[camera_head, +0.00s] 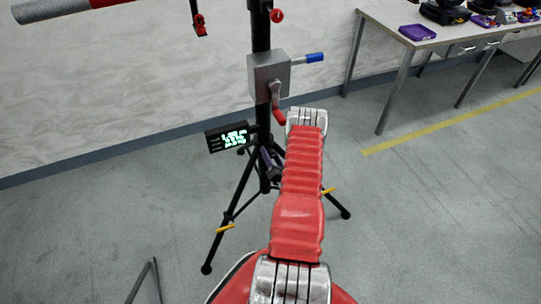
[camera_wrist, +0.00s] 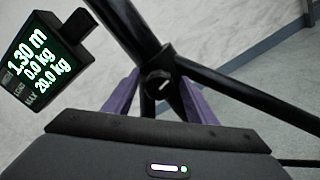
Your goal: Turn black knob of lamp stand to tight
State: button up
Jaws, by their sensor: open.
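The black knob (camera_wrist: 158,85), with a white mark on its face, sits low on the black lamp stand (camera_wrist: 130,28) in the wrist view, where the stand's tube meets the legs. My gripper (camera_wrist: 160,77) is open, with one purple finger on each side of the knob. I cannot tell whether the fingers touch it. In the head view the lamp stand (camera_head: 262,35) is upright on its tripod legs, and my gripper (camera_head: 270,160) is low at the stand, partly hidden by my red arm. The knob cannot be made out there.
A display box (camera_head: 228,137) on the stand reads 1.30 m, 0.0 kg and 20.0 kg in the wrist view (camera_wrist: 42,60), close to my gripper's left. A grey winch box (camera_head: 268,77) with a red-handled crank is higher up. A table (camera_head: 390,27) stands at back right.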

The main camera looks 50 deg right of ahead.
jog(key=c, duration=1)
jog(key=shift+c, duration=0.2)
